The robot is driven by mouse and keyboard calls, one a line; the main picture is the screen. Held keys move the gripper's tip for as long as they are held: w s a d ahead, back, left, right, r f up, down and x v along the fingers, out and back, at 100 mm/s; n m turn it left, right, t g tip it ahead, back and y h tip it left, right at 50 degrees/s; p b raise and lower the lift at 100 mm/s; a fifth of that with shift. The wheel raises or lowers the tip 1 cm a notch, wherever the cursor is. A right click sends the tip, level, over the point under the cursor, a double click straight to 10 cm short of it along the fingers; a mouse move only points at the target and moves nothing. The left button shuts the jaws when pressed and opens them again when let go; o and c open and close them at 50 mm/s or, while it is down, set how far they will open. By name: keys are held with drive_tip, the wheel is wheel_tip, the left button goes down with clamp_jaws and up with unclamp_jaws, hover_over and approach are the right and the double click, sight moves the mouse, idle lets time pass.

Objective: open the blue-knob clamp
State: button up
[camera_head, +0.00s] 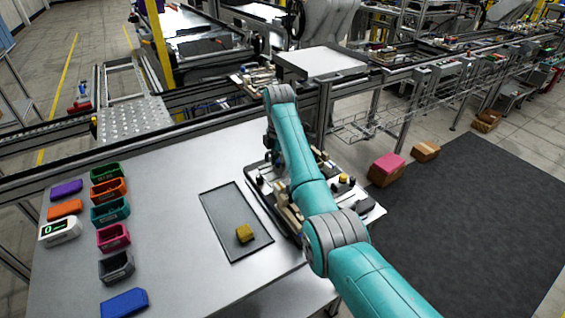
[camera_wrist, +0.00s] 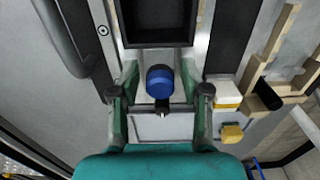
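The blue knob (camera_wrist: 160,82) of the clamp shows in the centre of the wrist view, with a dark bar and a small metal pin below it. My gripper (camera_wrist: 159,73) is open, with one finger on each side of the knob and a visible gap on both sides. Nothing is held. In the head view my teal arm reaches over the pallet fixture (camera_head: 366,204) and hides the gripper and the blue knob. A yellow knob (camera_wrist: 232,133) sits to the lower right of the blue one in the wrist view.
A black open box (camera_wrist: 128,30) stands just above the knob in the wrist view, and tan brackets (camera_wrist: 255,75) rise at its right.

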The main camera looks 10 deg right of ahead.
clamp_jaws()
drive_tip(key=shift+a, duration=0.1)
drive_tip(key=shift+s+a, duration=0.2)
drive_tip(key=shift+a, duration=0.35)
drive_tip(key=shift+s+a, duration=0.2)
drive_tip(key=shift+a, duration=0.5)
drive_tip(key=shift+o, duration=1)
unclamp_jaws()
